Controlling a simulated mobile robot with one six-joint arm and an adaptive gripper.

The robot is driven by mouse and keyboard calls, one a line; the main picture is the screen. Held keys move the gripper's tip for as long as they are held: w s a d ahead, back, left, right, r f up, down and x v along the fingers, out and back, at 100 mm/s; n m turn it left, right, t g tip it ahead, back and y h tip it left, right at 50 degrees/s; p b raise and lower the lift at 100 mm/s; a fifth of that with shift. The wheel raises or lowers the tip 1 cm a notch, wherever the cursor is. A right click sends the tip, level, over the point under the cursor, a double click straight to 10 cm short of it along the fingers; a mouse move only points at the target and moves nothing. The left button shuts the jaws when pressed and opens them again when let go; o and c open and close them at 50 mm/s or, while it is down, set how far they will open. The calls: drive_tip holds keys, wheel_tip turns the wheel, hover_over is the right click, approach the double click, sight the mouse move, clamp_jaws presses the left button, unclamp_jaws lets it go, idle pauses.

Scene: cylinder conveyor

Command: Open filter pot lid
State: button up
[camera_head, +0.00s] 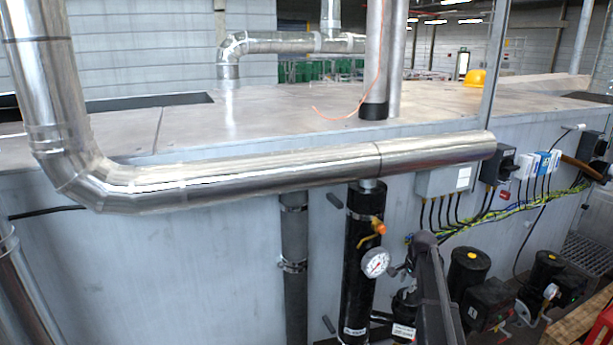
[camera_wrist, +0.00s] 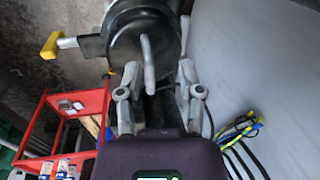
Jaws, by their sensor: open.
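In the wrist view a dark round lid (camera_wrist: 125,42) with a pale metal bar handle (camera_wrist: 148,62) fills the top centre, and I take it for the filter pot lid. My gripper (camera_wrist: 159,76) is open, its two grey fingers reaching up toward the lid, one on each side of the handle's lower end. I cannot tell whether either finger touches the handle. The lid looks shut on the pot. A yellow-ended lever (camera_wrist: 50,45) sticks out to its left. In the head view the lid and gripper cannot be clearly made out.
A pressure gauge (camera_head: 376,262) and an orange-handled valve (camera_head: 376,228) sit by a black vertical cylinder (camera_head: 357,270). Black pumps (camera_head: 468,268) stand at right. A large silver pipe (camera_head: 250,178) crosses the grey tank. A red cart (camera_wrist: 65,105) stands at left in the wrist view.

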drive_tip(key=s+a+n+g, duration=0.1)
drive_tip(key=s+a+n, duration=0.5)
drive_tip(key=s+a, duration=0.4)
drive_tip(key=s+a+n+g, duration=0.1)
drive_tip(key=s+a+n, duration=0.6)
drive_tip(key=s, duration=0.8)
drive_tip(key=a, duration=0.3)
drive_tip(key=shift+s+a+f+h, duration=0.15)
drive_tip(key=shift+s+a+h, duration=0.05)
drive_tip(key=shift+s+h, duration=0.2)
drive_tip(key=shift+c, duration=0.2)
